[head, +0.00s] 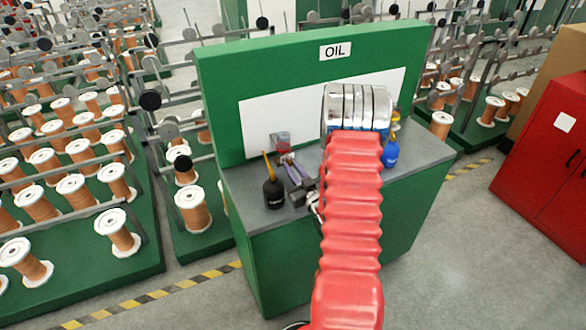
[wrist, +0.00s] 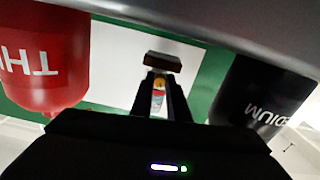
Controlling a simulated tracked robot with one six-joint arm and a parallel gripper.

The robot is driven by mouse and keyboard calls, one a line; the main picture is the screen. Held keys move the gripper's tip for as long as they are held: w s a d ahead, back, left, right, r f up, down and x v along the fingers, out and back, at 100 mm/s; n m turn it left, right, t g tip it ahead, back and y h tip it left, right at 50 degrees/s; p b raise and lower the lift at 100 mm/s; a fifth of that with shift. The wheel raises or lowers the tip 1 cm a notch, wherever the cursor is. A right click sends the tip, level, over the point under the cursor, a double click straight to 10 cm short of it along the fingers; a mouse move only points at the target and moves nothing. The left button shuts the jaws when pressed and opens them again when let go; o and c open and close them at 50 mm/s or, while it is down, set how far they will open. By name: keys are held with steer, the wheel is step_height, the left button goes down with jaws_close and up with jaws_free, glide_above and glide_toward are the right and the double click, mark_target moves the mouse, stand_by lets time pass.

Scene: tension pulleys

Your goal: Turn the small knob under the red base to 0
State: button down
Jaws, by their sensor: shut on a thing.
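A small red and grey object (head: 282,138) stands at the back left of the bench top in the head view; this may be the part with the red base. I cannot make out its knob or any scale mark. My gripper (head: 292,165) reaches toward it, low over the bench. In the wrist view my gripper (wrist: 161,82) is shut, with a dark brown block (wrist: 162,62) at its fingertips. A small red and pale piece (wrist: 158,98) shows between the fingers. I cannot tell whether the block belongs to the red and grey object.
A black can (head: 273,193) with a yellow spout stands close left of my gripper, and a blue can (head: 390,155) stands right. In the upside-down wrist view, a red can (wrist: 45,60) and a black can (wrist: 258,98) flank the fingers. A green OIL board (head: 300,58) rises behind.

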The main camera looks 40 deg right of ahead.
steer(key=n, duration=0.3)
steer(key=shift+n, duration=0.3)
steer(key=shift+a+n, duration=0.1)
steer(key=shift+n, duration=1.7)
steer(key=shift+f, duration=0.1)
steer(key=c, duration=1.7)
jaws_free()
steer(key=v, duration=1.3)
steer(key=shift+s+a, duration=0.1)
steer(key=shift+s, duration=0.25)
